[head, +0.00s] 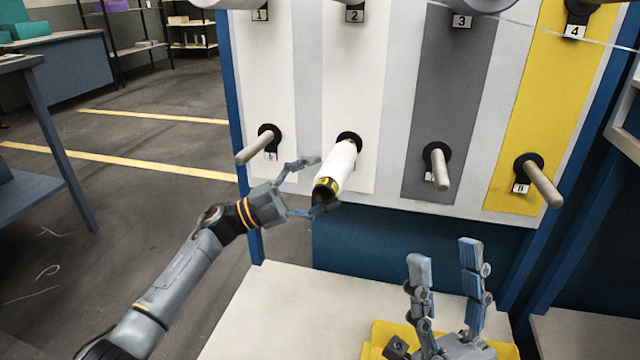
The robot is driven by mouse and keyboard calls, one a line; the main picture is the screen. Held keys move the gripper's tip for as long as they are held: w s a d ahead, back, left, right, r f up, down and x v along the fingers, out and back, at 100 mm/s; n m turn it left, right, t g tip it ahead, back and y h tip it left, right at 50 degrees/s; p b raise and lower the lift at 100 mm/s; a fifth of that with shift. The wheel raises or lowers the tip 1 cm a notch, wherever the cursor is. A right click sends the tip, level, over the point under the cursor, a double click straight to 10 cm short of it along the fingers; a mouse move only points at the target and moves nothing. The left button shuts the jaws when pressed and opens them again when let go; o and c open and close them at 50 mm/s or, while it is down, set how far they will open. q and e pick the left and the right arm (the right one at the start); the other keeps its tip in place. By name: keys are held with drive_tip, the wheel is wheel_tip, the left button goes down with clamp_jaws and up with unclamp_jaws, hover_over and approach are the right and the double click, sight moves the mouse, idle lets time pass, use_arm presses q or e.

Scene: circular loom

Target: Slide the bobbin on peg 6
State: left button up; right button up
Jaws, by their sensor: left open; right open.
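The white bobbin (337,165), with a yellow and black near end, sits on the second peg of the lower row, against its black mount on the white strip. The peg itself and its number label are hidden behind the bobbin. My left gripper (316,186) is open at the bobbin's near end, one finger above left and one below. I cannot tell whether a finger touches it. My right gripper (444,255) is open and empty, fingers pointing up, low in the view and apart from the panel.
Bare pegs stick out beside it: the lower left peg (255,147), the third peg (439,168) on the grey strip and peg 8 (543,183) on the yellow strip. A pale tabletop (265,315) with a yellow object (385,335) lies below. Open floor is at left.

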use_arm(q)
drive_tip(key=v, duration=1.2)
